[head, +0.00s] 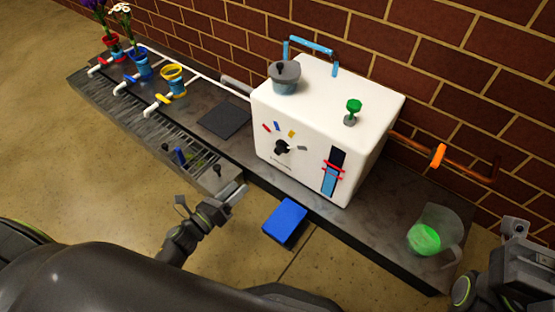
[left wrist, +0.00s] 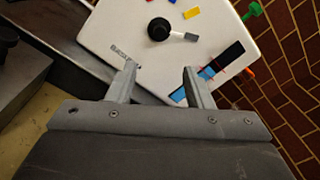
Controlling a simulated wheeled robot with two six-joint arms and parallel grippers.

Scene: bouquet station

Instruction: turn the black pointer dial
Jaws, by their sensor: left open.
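The black pointer dial (head: 282,148) is on the front face of the white box (head: 325,95). Red, blue, yellow and grey marks fan out above and to the right of it. In the left wrist view the dial (left wrist: 160,29) shows beyond the fingers, near the grey mark (left wrist: 184,36). My left gripper (head: 238,193) is in front of the box, below and left of the dial and apart from it. Its two fingers (left wrist: 160,85) are open with nothing between them. Part of my right arm shows at the lower right, but its fingertips cannot be made out.
A blue pad (head: 285,221) lies below the box. A blue gauge with red clips (head: 332,172) is right of the dial. A pot (head: 285,78) and green knob (head: 352,111) top the box. A jug with green contents (head: 432,238) stands right. Coloured cups (head: 173,79) stand left.

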